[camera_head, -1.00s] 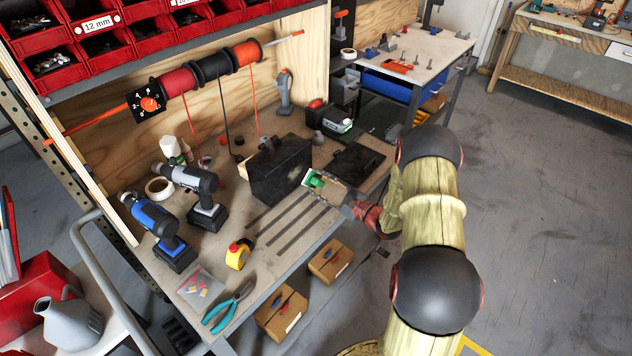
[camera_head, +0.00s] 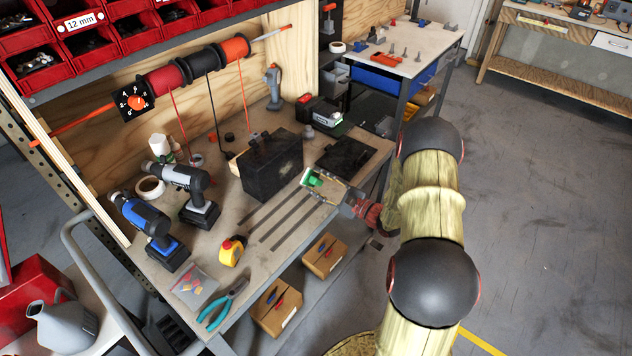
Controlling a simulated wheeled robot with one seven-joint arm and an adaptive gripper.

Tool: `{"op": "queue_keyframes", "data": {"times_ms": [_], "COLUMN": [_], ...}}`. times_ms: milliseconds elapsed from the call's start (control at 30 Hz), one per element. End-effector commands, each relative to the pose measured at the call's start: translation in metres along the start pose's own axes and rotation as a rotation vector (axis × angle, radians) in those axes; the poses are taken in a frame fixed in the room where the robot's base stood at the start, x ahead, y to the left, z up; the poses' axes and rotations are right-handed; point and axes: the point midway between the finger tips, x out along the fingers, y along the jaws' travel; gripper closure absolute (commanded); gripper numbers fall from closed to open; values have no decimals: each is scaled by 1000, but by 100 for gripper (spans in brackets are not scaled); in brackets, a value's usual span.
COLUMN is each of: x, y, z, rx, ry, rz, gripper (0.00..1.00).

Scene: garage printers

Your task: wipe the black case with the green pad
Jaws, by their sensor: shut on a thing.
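The black case (camera_head: 273,168) stands upright on the workbench (camera_head: 222,269); its front face looks dusty. My gripper (camera_head: 321,184) is just right of the case, low over the bench. It is shut on the green pad (camera_head: 313,178), which has a pale edge facing the case. The pad is close to the case's right end; I cannot tell whether they touch. The fingers partly hide the pad.
A flat black tray (camera_head: 346,157) lies behind the gripper. Dark strips (camera_head: 279,218) lie in front of the case. Two drills (camera_head: 150,228), a yellow tape measure (camera_head: 231,251) and teal pliers (camera_head: 220,306) occupy the left and front. A battery charger (camera_head: 321,115) stands behind.

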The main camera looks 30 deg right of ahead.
Motion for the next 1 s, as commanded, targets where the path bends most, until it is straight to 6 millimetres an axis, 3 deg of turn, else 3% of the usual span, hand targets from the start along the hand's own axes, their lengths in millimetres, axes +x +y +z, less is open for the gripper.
{"op": "queue_keyframes", "data": {"times_ms": [367, 1000], "x": [4, 62], "y": [0, 0], "z": [0, -2], "rx": [0, -1], "ry": [-1, -5], "rz": [1, 1], "gripper": [80, 80]}}
